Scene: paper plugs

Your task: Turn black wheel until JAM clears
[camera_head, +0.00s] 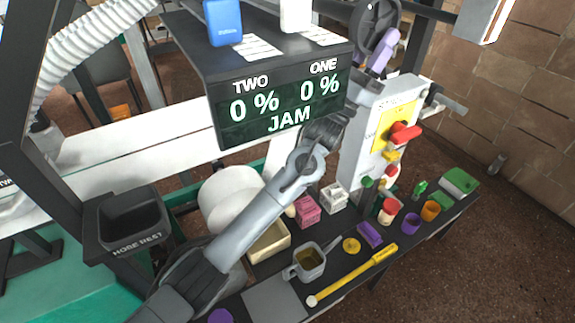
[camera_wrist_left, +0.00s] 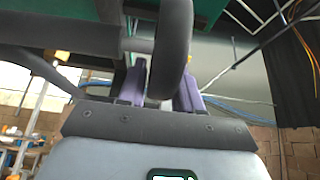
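The black wheel (camera_head: 375,25) stands at the top of the head view, behind the right end of the display. Its dark rim (camera_wrist_left: 174,45) also shows close up in the left wrist view. The display (camera_head: 285,95) reads TWO 0 %, ONE 0 % and JAM. My left arm crosses the head view from the lower left toward the wheel. The purple fingers of my left gripper (camera_head: 384,50) are beside the wheel's lower edge. In the left wrist view my left gripper (camera_wrist_left: 160,90) stands open with the rim between its fingers; contact is unclear. My right gripper is not in view.
A grey control box (camera_head: 362,140) with a red handle (camera_head: 404,135) stands right of the display. The bench below holds a grey jug (camera_head: 308,262), a yellow wand (camera_head: 352,276) and several small coloured pieces. A black hose rest (camera_head: 130,215) is at the left.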

